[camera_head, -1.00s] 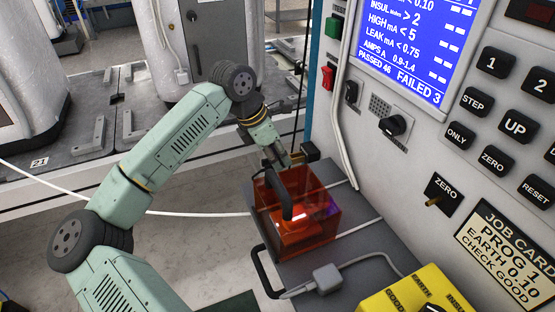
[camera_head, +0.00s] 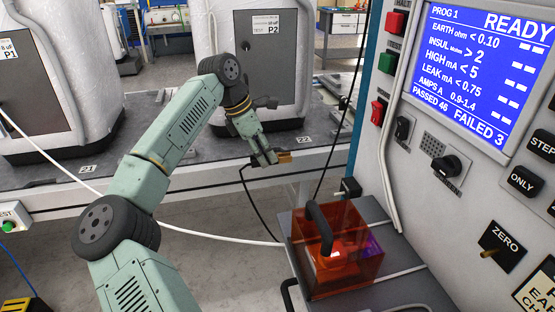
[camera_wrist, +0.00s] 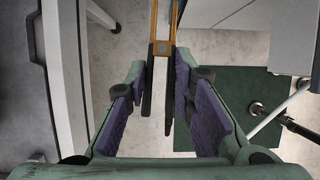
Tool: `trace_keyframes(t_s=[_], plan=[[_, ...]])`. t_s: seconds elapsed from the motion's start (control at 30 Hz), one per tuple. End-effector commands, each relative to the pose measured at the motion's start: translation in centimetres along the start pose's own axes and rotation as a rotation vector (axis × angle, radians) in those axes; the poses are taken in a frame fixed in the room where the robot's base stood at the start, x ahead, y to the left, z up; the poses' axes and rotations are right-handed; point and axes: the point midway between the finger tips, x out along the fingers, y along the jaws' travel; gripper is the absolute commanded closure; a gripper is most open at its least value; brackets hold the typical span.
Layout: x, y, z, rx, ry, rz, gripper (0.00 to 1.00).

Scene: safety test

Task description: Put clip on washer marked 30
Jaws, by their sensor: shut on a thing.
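My gripper (camera_head: 269,158) is shut on the clip (camera_head: 285,156) and holds it in the air, left of the test console. In the wrist view the clip (camera_wrist: 161,48) has brass-coloured jaws and black handles, held between the purple pads of my gripper (camera_wrist: 160,80). A black lead hangs below the gripper in the head view. Two white washers stand behind, tagged P1 (camera_head: 60,90) and P2 (camera_head: 280,60). The platform edge in front of them bears plates 21 (camera_head: 87,169) and 22 (camera_head: 305,139). I see no number 30.
A transparent orange box (camera_head: 350,270) with a black handle stands on a grey shelf (camera_head: 407,268). A black holder (camera_head: 350,187) is behind it. The console screen (camera_head: 480,65) reads READY. Open space lies left of the shelf.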

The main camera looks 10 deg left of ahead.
Motion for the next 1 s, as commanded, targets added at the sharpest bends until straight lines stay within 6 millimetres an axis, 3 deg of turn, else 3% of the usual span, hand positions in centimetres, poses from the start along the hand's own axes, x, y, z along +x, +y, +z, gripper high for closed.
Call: trace_keyframes(t_s=[0.7, 1.0], plan=[[-1.7, 0.4, -3.9, -0.002, 0.0, 0.001, 1.0], [-1.8, 0.4, -4.2, -0.001, 0.0, 0.001, 1.0]])
